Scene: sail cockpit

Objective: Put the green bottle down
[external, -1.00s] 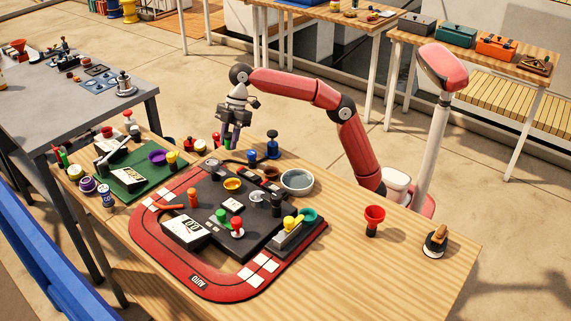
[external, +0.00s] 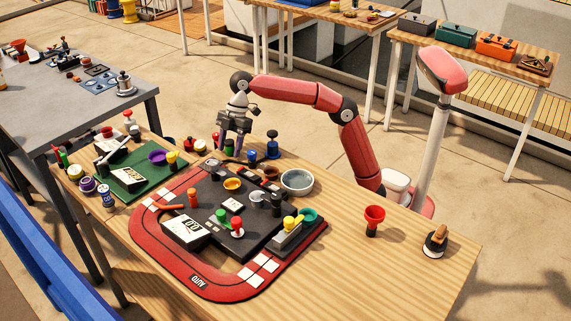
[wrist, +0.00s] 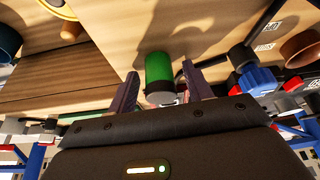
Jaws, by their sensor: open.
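The green bottle (wrist: 159,70) is between the two fingers of my gripper (wrist: 160,84) in the wrist view, with a gap showing on each side of it. My gripper is open. In the external view my gripper (external: 232,152) is low over the back edge of the wooden table, behind the black and red board.
A grey bowl (external: 297,180) is at the right. The table's right front is mostly clear (external: 400,265).

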